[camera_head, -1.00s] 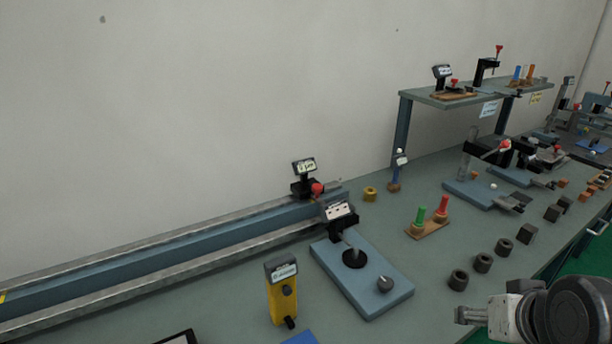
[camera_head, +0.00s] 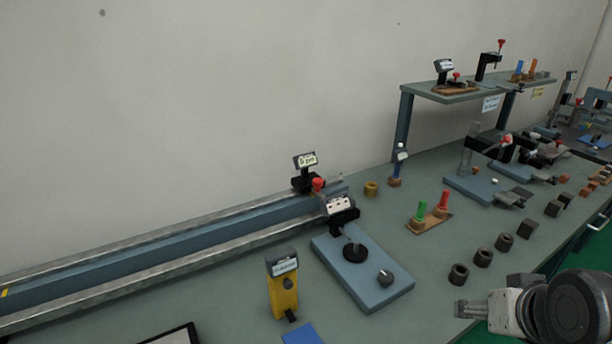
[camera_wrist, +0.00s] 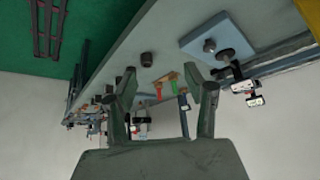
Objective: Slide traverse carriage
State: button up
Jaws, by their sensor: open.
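The traverse rail (camera_head: 150,258), a blue bed between two metal rods, runs along the wall from the left edge to the middle in the head view. A black carriage (camera_head: 304,183) with a small display and a red knob (camera_head: 318,185) sits at its right end. In the wrist view part of the rail (camera_wrist: 285,62) shows at the right. My gripper (camera_head: 462,309) is at the lower right in the head view, well apart from the carriage. In the wrist view my gripper (camera_wrist: 160,82) has its fingers spread with nothing held between them.
A blue plate with a black dial (camera_head: 385,298) lies right of the rail end. A yellow block (camera_head: 284,295) stands in front of the rail. Red and green pegs (camera_head: 427,225) and several dark blocks (camera_head: 482,258) sit to the right. A raised shelf (camera_head: 470,92) stands behind.

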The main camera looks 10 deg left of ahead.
jog(key=shift+c, duration=0.5)
jog(key=w+a+r+g+p, duration=0.1)
jog(key=w+a+r, duration=0.3)
jog(key=w, duration=0.3)
jog(key=w+a+r+p, duration=0.2)
jog(key=w+a+r, duration=0.2)
jog(key=w, duration=0.3)
jog(key=w+a+r+g+p, duration=0.1)
jog(key=w+a+r, duration=0.3)
jog(key=w, duration=0.3)
jog(key=p, duration=0.4)
send_over(318, 180)
jog(key=s, duration=0.6)
notch_tip(318, 180, down, 5)
jog(key=shift+m+g, duration=0.3)
jog(key=p+x, duration=0.1)
jog(key=x, duration=1.3)
jog(key=shift+c, duration=0.4)
grip_shut()
